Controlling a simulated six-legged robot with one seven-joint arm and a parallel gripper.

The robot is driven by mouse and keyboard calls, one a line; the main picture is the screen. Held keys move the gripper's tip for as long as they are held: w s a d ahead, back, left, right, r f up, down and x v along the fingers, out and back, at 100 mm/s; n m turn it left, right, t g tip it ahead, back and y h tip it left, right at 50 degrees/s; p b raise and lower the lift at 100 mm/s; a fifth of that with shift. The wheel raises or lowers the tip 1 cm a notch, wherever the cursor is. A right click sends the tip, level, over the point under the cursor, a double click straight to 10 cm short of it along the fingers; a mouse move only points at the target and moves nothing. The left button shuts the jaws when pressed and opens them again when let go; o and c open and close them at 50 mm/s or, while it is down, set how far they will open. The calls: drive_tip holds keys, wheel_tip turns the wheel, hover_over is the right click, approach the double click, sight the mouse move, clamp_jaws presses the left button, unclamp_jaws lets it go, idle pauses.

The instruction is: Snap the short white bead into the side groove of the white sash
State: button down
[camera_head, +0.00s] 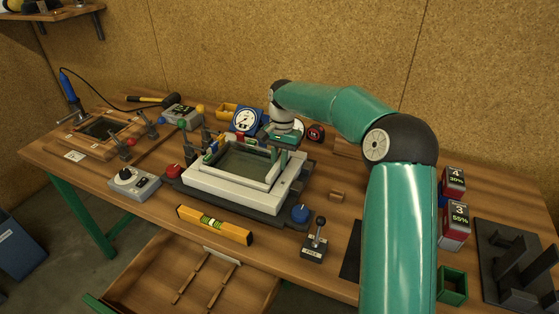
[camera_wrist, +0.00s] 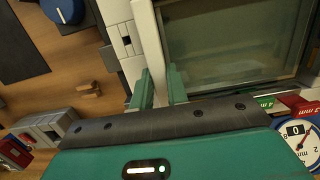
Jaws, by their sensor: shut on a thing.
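The white sash (camera_head: 205,181) lies on a dark fixture in the middle of the bench, with a glass pane (camera_head: 244,161) inside its frame. In the wrist view the pane (camera_wrist: 232,45) fills the upper right. My gripper (camera_head: 277,156) is at the sash's right side, toward the back corner. Its two green fingers (camera_wrist: 160,88) are shut on a narrow white strip, which looks like the short white bead (camera_wrist: 149,42). The bead runs along the pane's edge. Whether it sits in the side groove or just above it cannot be told. The head view does not show the bead clearly.
Clamps (camera_head: 210,146), a dial gauge (camera_head: 244,120) and a tape measure (camera_head: 315,132) stand behind the sash. A blue knob (camera_head: 300,213) and a joystick box (camera_head: 315,243) are at front right. A yellow level (camera_head: 214,225) lies in front, above an open drawer (camera_head: 205,280).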

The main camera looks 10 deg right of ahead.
drive_tip(key=shift+d+f, duration=0.1)
drive_tip(key=shift+f, duration=0.4)
idle(4.2)
drive_tip(key=shift+w+r, duration=0.1)
idle(1.6)
idle(0.3)
drive_tip(key=c, duration=1.3)
unclamp_jaws()
